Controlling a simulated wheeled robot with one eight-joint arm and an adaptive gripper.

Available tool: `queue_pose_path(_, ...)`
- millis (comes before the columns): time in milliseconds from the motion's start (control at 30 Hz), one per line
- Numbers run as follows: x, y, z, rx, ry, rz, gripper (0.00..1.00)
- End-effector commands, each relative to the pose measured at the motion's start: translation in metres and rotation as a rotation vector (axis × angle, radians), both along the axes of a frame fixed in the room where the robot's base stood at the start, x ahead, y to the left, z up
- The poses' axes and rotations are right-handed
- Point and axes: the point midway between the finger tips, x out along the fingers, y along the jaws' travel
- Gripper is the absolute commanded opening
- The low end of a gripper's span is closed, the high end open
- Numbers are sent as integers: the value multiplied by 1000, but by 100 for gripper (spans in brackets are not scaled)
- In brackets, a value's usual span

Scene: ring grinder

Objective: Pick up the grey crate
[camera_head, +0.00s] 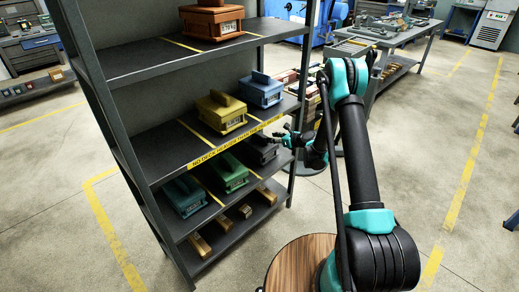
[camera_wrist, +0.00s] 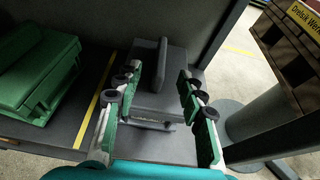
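The grey crate (camera_wrist: 165,95) shows in the wrist view with an upright grey fin-like handle (camera_wrist: 161,65) on its lid. It sits on a shelf beside the green crate, and in the head view its dark body (camera_head: 261,152) is partly hidden behind the shelf's edge strip and my arm. My gripper (camera_wrist: 156,98) is open, with its two fingers on the left and right of the crate in the wrist view. The handle lies beyond the fingertips' middle; I cannot tell whether the fingers touch the crate. In the head view my gripper (camera_head: 284,138) is at the shelf's right end.
A green crate (camera_head: 229,173) stands left of the grey one, past a yellow line; a teal crate (camera_head: 184,195) is further left. Yellow (camera_head: 221,112) and blue (camera_head: 260,89) crates stand on the shelf above. A shelf post (camera_head: 299,110) is close on the right.

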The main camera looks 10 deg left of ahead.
Motion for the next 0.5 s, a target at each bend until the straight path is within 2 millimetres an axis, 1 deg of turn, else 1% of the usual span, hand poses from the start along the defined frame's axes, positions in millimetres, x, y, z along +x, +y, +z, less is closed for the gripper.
queue_pose_path(33, 5, 9, -4, 0, 0, 2, 40)
queue_pose_path(200, 23, 31, -16, 0, 0, 2, 40)
queue_pose_path(300, 30, 38, -20, -1, -1, 0, 40)
queue_pose_path(500, 35, 45, -24, 0, 0, 1, 40)
